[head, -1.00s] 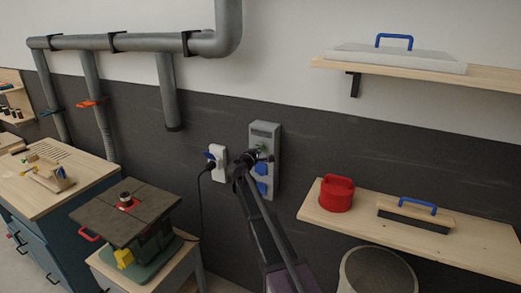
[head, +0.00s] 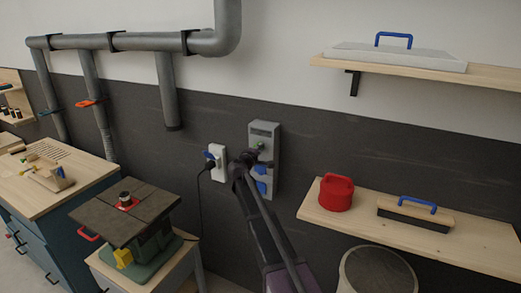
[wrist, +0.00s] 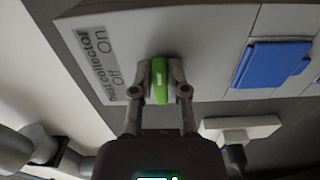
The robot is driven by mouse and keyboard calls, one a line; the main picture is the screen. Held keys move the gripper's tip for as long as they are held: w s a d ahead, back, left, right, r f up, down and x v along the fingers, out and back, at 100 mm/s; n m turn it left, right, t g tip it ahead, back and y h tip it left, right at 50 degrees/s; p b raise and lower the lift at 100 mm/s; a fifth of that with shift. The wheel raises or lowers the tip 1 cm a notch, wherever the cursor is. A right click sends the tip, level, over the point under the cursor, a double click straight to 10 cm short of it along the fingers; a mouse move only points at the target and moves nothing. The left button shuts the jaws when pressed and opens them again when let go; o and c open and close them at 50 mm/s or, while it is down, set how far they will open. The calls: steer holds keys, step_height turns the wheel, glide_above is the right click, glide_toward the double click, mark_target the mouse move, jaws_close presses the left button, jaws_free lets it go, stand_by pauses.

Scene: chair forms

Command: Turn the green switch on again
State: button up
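The green switch (wrist: 159,82) is on the grey wall box (head: 264,188), beside a label reading "Dust collector", "Off" and "On". My gripper (wrist: 160,78) is at the box, with one finger on each side of the switch. The fingers are partly open around it, with narrow gaps beside the green part. Contact is hard to make out. Which setting the switch points to is not clear.
Blue socket covers (wrist: 270,63) sit beside the switch on the same box. A white socket (head: 217,174) with a black plug and cable is just left of the box. A shelf (head: 470,245) with a red container (head: 336,193) is to the right.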

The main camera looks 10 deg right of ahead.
steer(key=o, duration=0.3)
steer(key=shift+d, duration=0.1)
steer(key=shift+v, duration=6.05)
